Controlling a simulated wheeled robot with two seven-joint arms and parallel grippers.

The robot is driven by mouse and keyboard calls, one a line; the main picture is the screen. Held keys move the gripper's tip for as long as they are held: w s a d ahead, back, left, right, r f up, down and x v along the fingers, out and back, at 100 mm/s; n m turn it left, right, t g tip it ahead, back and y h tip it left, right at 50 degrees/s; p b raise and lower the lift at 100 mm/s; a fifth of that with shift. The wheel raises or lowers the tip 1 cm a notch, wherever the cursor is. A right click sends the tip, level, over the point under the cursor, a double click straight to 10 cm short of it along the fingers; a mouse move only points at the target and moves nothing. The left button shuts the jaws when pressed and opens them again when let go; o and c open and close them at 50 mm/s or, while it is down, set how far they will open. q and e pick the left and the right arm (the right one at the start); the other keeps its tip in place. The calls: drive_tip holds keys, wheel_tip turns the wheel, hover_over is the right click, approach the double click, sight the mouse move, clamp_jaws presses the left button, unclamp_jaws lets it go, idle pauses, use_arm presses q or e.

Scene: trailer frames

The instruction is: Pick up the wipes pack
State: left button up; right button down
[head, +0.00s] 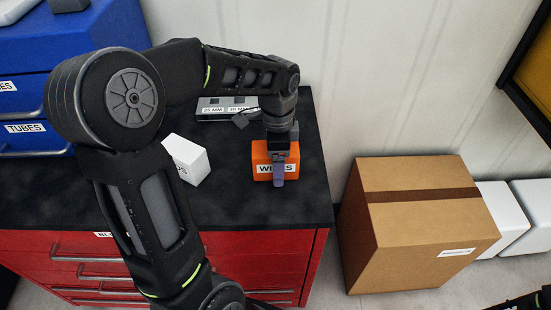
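The wipes pack (262,152) is a small orange box with a white label reading WIPES. It sits near the right end of the black top of the red cabinet. My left gripper (279,165) reaches down onto it from above. One grey finger lies over the pack's front face and covers part of the label. The other finger is hidden behind the pack, so I cannot tell whether the gripper is shut on it.
A white box (187,158) stands left of the pack, partly behind my arm. A grey labelled case (215,108) lies behind, near the wall. Blue drawers (25,95) stand at left. A large cardboard box (415,225) and white boxes (530,215) stand right of the red cabinet (265,245).

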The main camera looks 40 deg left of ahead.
use_arm(q)
drive_tip(key=shift+c, duration=0.2)
drive_tip(key=c, duration=1.5)
